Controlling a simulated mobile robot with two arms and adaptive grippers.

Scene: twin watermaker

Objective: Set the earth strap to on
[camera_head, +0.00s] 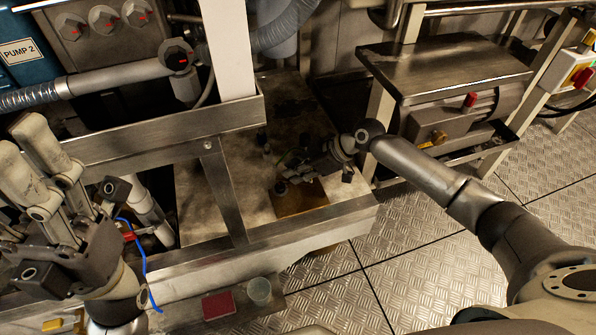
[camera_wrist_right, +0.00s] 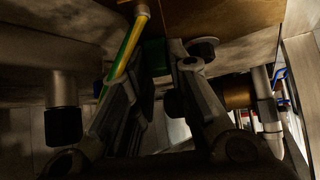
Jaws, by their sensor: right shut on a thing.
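The earth strap (camera_wrist_right: 127,52) shows in the right wrist view as a yellow-and-green striped lead with a pale end at the top. A dark green part (camera_wrist_right: 155,58) sits between the fingertips of my right gripper (camera_wrist_right: 165,72), which is shut on it. In the head view my right gripper (camera_head: 291,174) reaches down to the brown plate (camera_head: 303,197) on the machine's base. There the strap is mostly hidden by the gripper, and its on or off setting cannot be read. My left gripper (camera_head: 22,150) is at the left, empty, with its fingers apart.
A metal frame beam (camera_head: 150,135) and white post (camera_head: 228,50) stand left of my right gripper. A motor under a steel bench (camera_head: 445,70) is at the right. A red pad (camera_head: 218,305) and clear cup (camera_head: 259,290) sit on the front ledge. The plated floor (camera_head: 425,255) is open.

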